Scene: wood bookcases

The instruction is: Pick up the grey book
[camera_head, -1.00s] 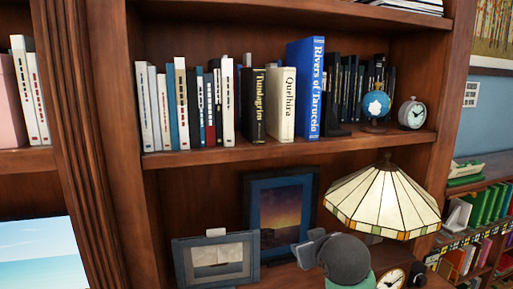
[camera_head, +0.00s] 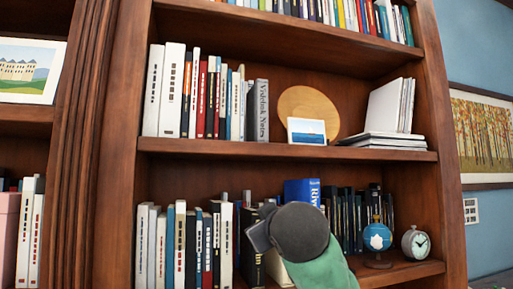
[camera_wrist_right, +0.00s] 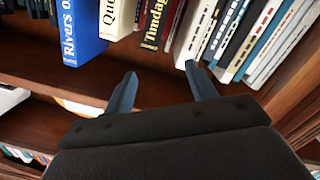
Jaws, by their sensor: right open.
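The grey book (camera_head: 257,110) stands upright in the head view at the right end of the book row on the middle shelf, with dark lettering on its spine. The grey book cannot be made out in the wrist view. My left gripper is not in view.
A round wooden plate (camera_head: 309,106) and a small framed picture (camera_head: 306,131) stand right of the grey book. White books lie and lean farther right. The blue book (camera_head: 302,191), globe (camera_head: 377,237) and clock (camera_head: 415,243) are on the shelf below.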

